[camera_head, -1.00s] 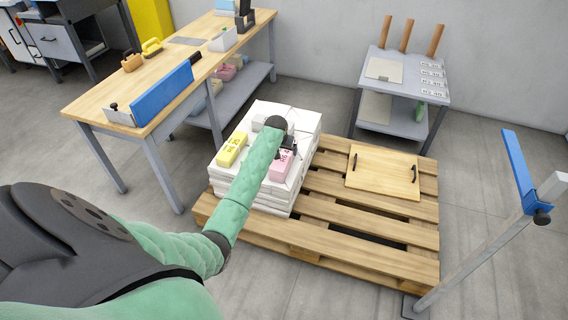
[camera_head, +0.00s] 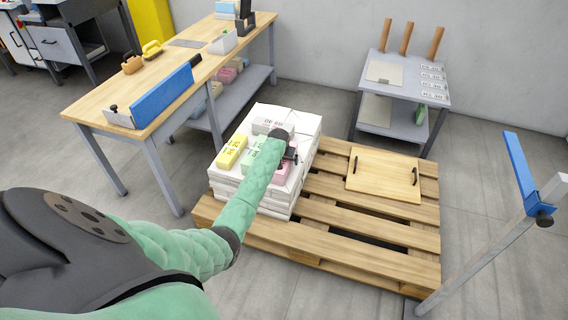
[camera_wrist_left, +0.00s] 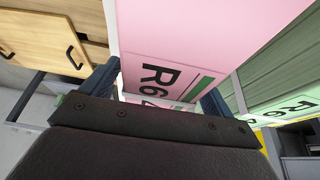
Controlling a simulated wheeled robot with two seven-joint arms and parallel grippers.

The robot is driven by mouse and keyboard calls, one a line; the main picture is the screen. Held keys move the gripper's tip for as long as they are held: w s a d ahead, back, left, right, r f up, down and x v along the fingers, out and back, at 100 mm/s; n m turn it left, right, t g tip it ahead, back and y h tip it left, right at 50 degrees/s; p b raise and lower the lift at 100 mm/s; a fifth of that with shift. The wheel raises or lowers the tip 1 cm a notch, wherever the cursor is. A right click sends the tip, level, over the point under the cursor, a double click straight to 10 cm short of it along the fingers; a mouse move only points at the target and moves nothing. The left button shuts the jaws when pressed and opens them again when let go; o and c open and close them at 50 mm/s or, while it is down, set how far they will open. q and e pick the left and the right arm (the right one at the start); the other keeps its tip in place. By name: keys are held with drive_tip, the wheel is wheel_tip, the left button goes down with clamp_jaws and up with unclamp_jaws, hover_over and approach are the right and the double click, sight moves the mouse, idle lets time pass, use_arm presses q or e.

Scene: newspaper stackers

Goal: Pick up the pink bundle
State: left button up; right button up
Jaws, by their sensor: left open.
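The pink bundle (camera_head: 283,171) lies on top of the white paper stack (camera_head: 247,190) on the pallet, partly hidden by my left arm in the head view. In the left wrist view the pink bundle (camera_wrist_left: 190,45) is large and close, with its printed label facing the camera. My left gripper (camera_head: 291,155) is over the bundle. Its two fingers (camera_wrist_left: 158,85) are apart, one toward each side of the label end; whether they touch it I cannot tell. My right gripper is not in view.
A green bundle (camera_head: 250,152) lies close beside the pink one, with a yellow bundle (camera_head: 231,151) and a grey-white bundle (camera_head: 268,126) also on the stack. A wooden board with handles (camera_head: 384,172) lies on the pallet (camera_head: 345,252). A workbench (camera_head: 150,75) stands left.

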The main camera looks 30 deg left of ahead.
use_arm(q)
drive_tip(key=shift+r, duration=0.1)
drive_tip(key=c, duration=1.8)
drive_tip(key=shift+c, duration=0.2)
drive_tip(key=shift+r, duration=0.55)
wheel_tip(320, 180, up, 3)
drive_tip(key=shift+a+f, duration=0.1)
drive_tip(key=w+d+r, duration=0.7)
drive_tip(key=d, duration=0.2)
drive_tip(key=shift+w, duration=0.2)
